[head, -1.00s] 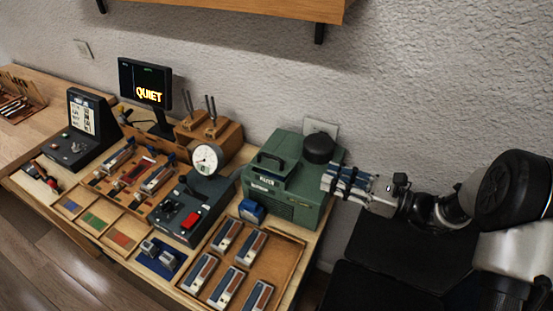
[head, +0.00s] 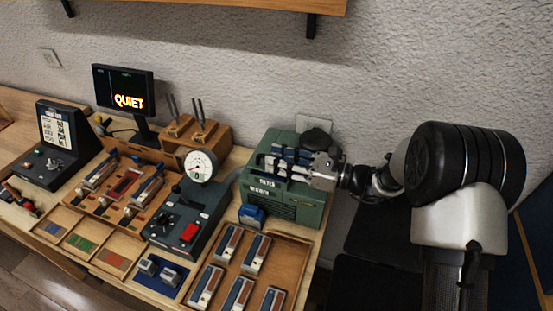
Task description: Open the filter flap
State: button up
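A green boxy machine (head: 303,208) stands at the right end of the bench against the wall. Its front carries a dark label reading FILTER (head: 266,184), with a second label below it. My gripper (head: 276,163) is over the machine's upper left part, reaching in from the right. Its fingers point left and look parted, with a dark gap between them and nothing clearly held. They hide the black handle and most of the top panel near the label, so I cannot tell whether they touch it. The flap's edges are not clear.
A black round cap (head: 317,138) sits on the machine behind my gripper. A blue block (head: 252,215) stands before it. A wooden tray (head: 289,252) with several striped pieces lies in front. A round gauge (head: 200,165) stands to the left.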

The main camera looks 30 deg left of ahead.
grip_shut()
dwell(0.3)
jog(key=shift+r, duration=0.1)
dwell(0.4)
